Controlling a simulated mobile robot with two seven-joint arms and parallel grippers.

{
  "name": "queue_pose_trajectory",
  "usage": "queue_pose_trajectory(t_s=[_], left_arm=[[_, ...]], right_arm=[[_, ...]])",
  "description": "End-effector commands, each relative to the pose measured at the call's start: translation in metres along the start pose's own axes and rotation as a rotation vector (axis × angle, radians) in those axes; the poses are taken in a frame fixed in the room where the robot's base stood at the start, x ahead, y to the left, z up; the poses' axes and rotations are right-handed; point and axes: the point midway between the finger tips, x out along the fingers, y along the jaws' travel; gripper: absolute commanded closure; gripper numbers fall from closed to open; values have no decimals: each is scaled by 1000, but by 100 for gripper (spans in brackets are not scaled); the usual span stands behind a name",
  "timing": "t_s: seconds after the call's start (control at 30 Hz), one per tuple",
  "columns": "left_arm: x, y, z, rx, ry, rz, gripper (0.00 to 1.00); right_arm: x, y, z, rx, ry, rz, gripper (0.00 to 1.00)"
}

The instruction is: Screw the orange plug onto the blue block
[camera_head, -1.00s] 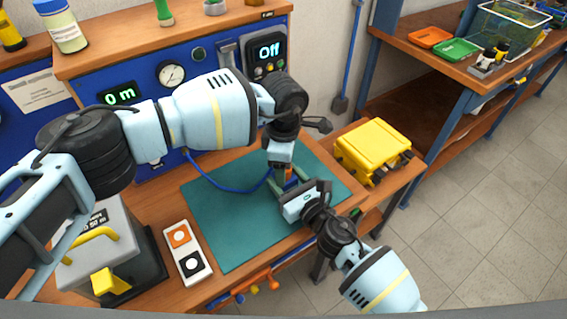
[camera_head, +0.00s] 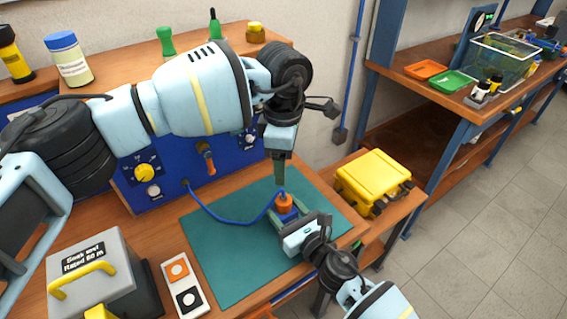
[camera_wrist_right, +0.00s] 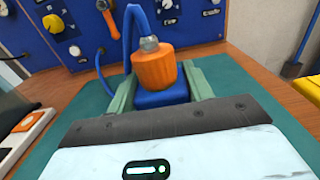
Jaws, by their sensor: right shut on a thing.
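The orange plug (camera_head: 285,204), with a blue hose (camera_head: 235,221) from its metal top, sits upright on top of the blue block (camera_head: 286,215) over the green mat. In the right wrist view the plug (camera_wrist_right: 155,72) stands on the block (camera_wrist_right: 162,97), roughly straight; thread contact is hidden. My right gripper (camera_head: 285,214) is shut on the blue block, a green finger on each side. My left gripper (camera_head: 280,182) points down just above the plug, apart from it; its fingers overlap in this view, so their opening is unclear.
The blue panel (camera_head: 170,180) with knobs stands behind the green mat (camera_head: 225,255). A grey weight case (camera_head: 95,265) and a switch box (camera_head: 185,290) lie to the left. A yellow case (camera_head: 372,178) is on the right. The mat's left part is mostly clear.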

Motion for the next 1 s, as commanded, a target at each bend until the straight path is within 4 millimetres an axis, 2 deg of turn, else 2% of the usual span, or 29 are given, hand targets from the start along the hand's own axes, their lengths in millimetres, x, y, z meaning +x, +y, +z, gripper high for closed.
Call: queue_pose_trajectory(t_s=[0.13, 0.17, 0.33, 0.67, 0.77, 1.0], left_arm=[[0, 0, 0, 0, 0, 0, 39], [0, 0, 0, 0, 0, 0, 39], [0, 0, 0, 0, 0, 0, 39], [0, 0, 0, 0, 0, 1, 39], [-2, 0, 0, 0, 0, 3, 39], [-3, 0, 0, 0, 0, 4, 39]], right_arm=[[0, 0, 0, 0, 1, 0, 100], [0, 0, -1, 0, 1, 0, 45], [0, 0, 0, 0, 1, 0, 24], [-4, 0, -1, 0, 2, 0, 24], [-14, 0, -1, -1, 2, 0, 24], [-52, 0, -1, -1, 2, 0, 24]])
